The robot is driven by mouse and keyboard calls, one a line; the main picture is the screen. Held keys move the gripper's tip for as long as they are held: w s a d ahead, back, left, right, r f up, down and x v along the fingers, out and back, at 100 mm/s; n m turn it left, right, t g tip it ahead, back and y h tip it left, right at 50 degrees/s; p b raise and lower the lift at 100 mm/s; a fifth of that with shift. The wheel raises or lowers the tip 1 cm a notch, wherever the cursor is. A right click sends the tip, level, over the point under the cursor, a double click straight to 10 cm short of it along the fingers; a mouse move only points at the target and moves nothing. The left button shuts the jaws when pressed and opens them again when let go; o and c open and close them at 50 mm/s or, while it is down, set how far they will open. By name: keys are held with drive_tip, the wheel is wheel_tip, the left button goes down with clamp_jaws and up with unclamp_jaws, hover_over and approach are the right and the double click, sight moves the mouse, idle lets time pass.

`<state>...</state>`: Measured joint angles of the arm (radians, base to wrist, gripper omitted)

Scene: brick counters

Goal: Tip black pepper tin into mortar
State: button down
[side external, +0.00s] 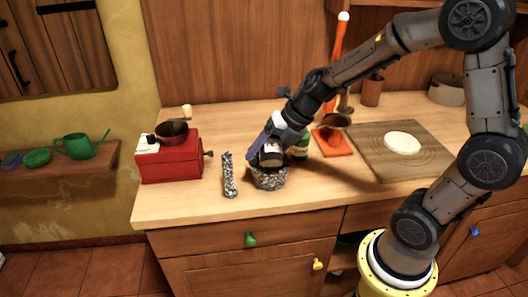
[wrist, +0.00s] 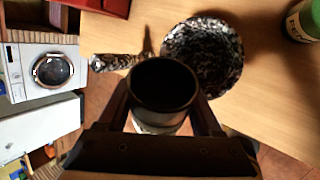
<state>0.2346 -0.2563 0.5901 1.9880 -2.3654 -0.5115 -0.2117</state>
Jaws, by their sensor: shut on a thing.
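My gripper (wrist: 163,112) is shut on the black pepper tin (wrist: 163,82), with a finger on each side of it. The tin has a dark round end facing the wrist camera and a pale label, which shows in the side view (side external: 271,153). The speckled black-and-white mortar (side external: 270,179) stands on the counter directly under the tin in the side view. In the wrist view the mortar (wrist: 225,55) is just beyond the tin, which hides part of its rim. I cannot tell the tin's exact tilt, and no pepper is visible.
The speckled pestle (side external: 229,176) lies left of the mortar. A red grinder (side external: 170,158) stands farther left. A green labelled tin (side external: 299,149) stands close behind the mortar to the right. A board (side external: 366,143) with pale dough (side external: 402,143) lies at right. The counter's front strip is clear.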

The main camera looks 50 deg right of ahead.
drive_tip(key=g+y, duration=0.1)
drive_tip(key=m+g+y, duration=0.1)
drive_tip(key=shift+s+a+r+y, duration=0.1)
drive_tip(key=shift+a+r+y, duration=0.05)
drive_tip(key=shift+y, duration=0.25)
drive_tip(key=g+y, duration=0.1)
drive_tip(key=r+m+g+y, duration=0.1)
drive_tip(key=y, duration=0.1)
drive_tip(key=shift+s+r+g, duration=0.1)
drive_tip(key=shift+g, duration=0.2)
drive_tip(key=shift+a, duration=0.1)
idle(0.4)
